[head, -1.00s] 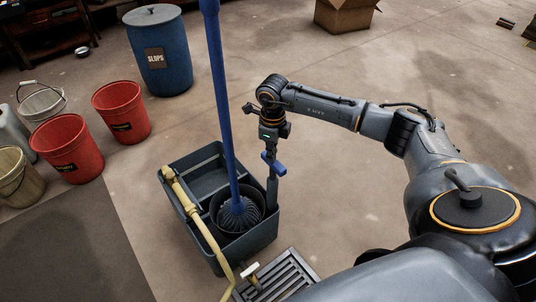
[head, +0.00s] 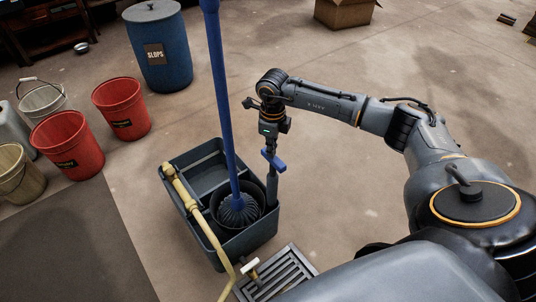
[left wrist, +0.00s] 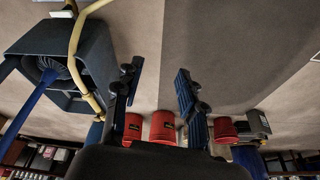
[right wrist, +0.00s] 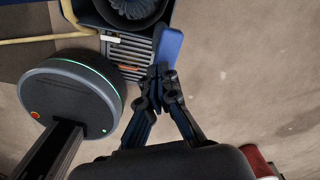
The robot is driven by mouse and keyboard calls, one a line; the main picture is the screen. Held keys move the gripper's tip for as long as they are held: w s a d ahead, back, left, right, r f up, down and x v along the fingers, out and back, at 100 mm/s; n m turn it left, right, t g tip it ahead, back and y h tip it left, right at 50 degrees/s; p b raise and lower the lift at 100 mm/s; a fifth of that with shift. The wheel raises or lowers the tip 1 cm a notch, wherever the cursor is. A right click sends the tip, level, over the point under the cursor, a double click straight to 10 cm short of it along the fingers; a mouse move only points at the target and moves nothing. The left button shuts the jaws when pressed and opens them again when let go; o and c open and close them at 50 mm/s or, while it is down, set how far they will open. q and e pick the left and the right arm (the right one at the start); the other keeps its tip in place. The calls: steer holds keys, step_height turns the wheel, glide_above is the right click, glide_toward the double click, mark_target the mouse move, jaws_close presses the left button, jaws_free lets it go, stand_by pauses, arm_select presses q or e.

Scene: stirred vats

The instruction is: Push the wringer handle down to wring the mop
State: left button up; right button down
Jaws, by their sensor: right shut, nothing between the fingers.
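The grey mop bucket (head: 205,258) stands on the floor with a round black wringer basket (head: 259,205) in it. A mop with a long blue shaft (head: 222,90) stands in the basket, its head at the bottom. The wringer handle (head: 273,160) is a blue crossbar on a grey upright lever at the bucket's right side; it also shows in the right wrist view (right wrist: 169,48). My right gripper (right wrist: 161,72) is shut and empty, close above the blue crossbar; I cannot tell if it touches. My left gripper (left wrist: 157,75) is open and empty, outside the head view.
A yellow hose (head: 208,228) hangs over the bucket's left side. A floor drain grate (head: 280,275) lies in front of the bucket. Red buckets (head: 120,108), a beige bucket (head: 18,178) and a blue slops barrel (head: 170,68) stand to the left.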

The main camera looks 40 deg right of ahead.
mark_target(271, 160)
steer(key=shift+f+b, duration=0.55)
steer(key=shift+f, duration=0.5)
steer(key=shift+f+b, duration=0.85)
steer(key=shift+f, duration=0.4)
arm_select(q)
steer(key=shift+w+d+r+t, duration=0.8)
steer(key=shift+w+t, duration=0.7)
steer(key=shift+w, duration=0.8)
arm_select(e)
steer(key=shift+s+f, duration=0.1)
steer(key=shift+f, duration=0.25)
steer(key=shift+r+p, duration=0.7)
steer(key=shift+r, duration=0.4)
arm_select(q)
steer(key=s+a+g, duration=0.2)
steer(key=s+g, duration=0.1)
steer(key=s, duration=0.2)
arm_select(e)
steer(key=shift+r, duration=0.25)
steer(key=shift+r+p, duration=0.95)
arm_select(q)
steer(key=p+x, duration=0.1)
steer(key=x, duration=0.5)
steer(key=shift+s+d+f, duration=0.25)
steer(key=shift+d+f, duration=0.05)
steer(key=shift+f, duration=0.1)
arm_select(e)
steer(key=shift+r, duration=1.05)
